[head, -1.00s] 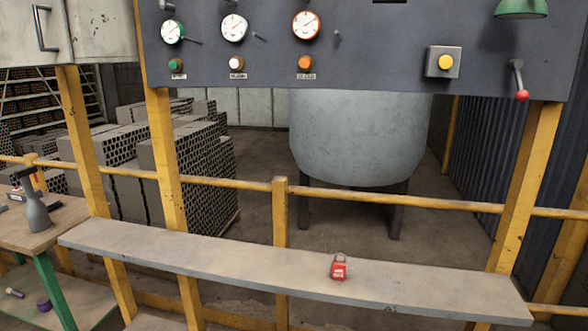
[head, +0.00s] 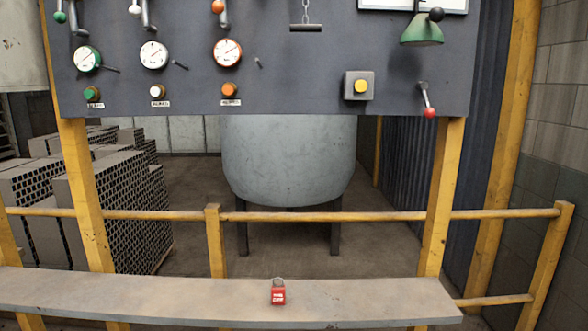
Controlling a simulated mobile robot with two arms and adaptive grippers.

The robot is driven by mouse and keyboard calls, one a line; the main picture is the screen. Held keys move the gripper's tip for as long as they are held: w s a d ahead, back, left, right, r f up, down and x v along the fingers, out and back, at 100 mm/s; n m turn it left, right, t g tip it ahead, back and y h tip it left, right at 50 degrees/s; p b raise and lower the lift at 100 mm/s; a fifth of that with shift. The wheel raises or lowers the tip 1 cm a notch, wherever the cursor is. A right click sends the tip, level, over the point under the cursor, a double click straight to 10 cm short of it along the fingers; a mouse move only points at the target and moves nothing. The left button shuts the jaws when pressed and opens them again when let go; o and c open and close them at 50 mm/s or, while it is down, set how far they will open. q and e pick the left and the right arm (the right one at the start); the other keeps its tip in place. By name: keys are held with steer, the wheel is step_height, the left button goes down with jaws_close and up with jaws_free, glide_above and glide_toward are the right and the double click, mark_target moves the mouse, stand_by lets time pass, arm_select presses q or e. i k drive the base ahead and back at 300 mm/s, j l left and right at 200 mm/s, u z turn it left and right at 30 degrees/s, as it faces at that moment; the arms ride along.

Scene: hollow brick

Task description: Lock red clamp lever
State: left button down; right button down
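A red padlock (head: 278,293) with a metal shackle and a pale label stands on the grey shelf (head: 130,297) below the control panel. A lever with a red ball knob (head: 428,102) is on the lower right of the grey panel (head: 300,75), its knob hanging down. Another lever with an orange-red knob (head: 218,8) is at the panel's top edge, partly cut off. I cannot tell from its look which one is the clamp lever. Neither of my grippers is in view.
The panel also holds several gauges, coloured buttons, a yellow button box (head: 359,86) and a green lamp shade (head: 422,30). A yellow railing (head: 330,216) runs behind the shelf, with a grey tank (head: 290,160) and stacked hollow bricks (head: 120,210) beyond. The shelf around the padlock is clear.

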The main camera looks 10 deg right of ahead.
mark_target(429, 113)
steer(key=z, duration=0.95)
